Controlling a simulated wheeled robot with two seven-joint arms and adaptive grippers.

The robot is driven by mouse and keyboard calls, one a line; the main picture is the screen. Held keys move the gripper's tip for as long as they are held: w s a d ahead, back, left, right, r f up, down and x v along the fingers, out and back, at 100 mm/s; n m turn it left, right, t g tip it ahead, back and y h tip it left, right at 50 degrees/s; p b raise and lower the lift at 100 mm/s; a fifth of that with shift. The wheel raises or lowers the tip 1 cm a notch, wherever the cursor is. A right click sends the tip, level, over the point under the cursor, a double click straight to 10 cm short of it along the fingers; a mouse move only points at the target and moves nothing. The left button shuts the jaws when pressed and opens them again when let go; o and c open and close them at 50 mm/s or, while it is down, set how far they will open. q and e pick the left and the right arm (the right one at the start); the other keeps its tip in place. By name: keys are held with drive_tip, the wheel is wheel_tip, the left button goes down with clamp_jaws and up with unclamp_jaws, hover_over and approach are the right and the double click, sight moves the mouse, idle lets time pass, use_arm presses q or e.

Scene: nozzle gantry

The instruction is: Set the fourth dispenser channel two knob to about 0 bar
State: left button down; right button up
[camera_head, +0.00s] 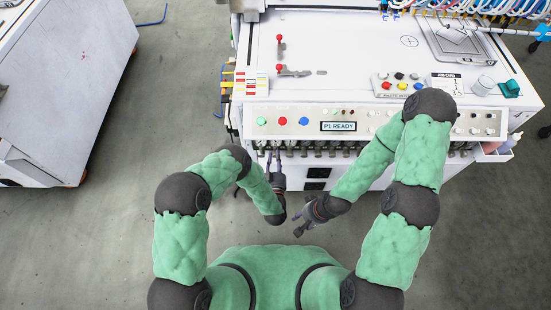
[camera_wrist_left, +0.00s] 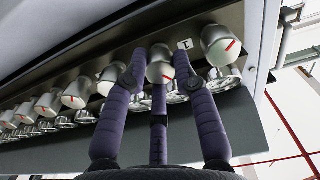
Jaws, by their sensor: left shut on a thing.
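A row of silver knobs with red pointer marks runs under the machine's front edge; in the left wrist view one knob (camera_wrist_left: 160,66) sits between the fingers of my left gripper (camera_wrist_left: 161,82). The fingers are shut on it, and its red mark shows low on the right of its face. I cannot tell from any label which channel it is. In the head view my left gripper (camera_head: 274,158) reaches up to the left end of the knob row (camera_head: 330,149). My right gripper (camera_head: 300,224) hangs clear in front of the machine; its fingers are too small to judge.
Neighbouring knobs stand close on both sides, one to the right (camera_wrist_left: 219,46) and one to the left (camera_wrist_left: 111,78). Smaller metal fittings (camera_wrist_left: 87,117) line up below them. A button panel with a "P1 READY" display (camera_head: 338,127) is above the row. Floor in front is free.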

use_arm(q)
drive_tip(key=shift+s+d+f+n+b, duration=0.1)
drive_tip(key=shift+n+b, duration=0.25)
drive_tip(key=shift+n, duration=4.6)
drive_tip(key=shift+s+d+f+n+b, duration=0.1)
drive_tip(key=shift+n+b, duration=0.2)
drive_tip(key=shift+n, duration=4.65)
drive_tip(key=c, duration=1.3)
unclamp_jaws()
drive_tip(key=shift+o, duration=0.2)
drive_tip(key=shift+w+r, duration=0.1)
drive_tip(key=shift+a, duration=0.1)
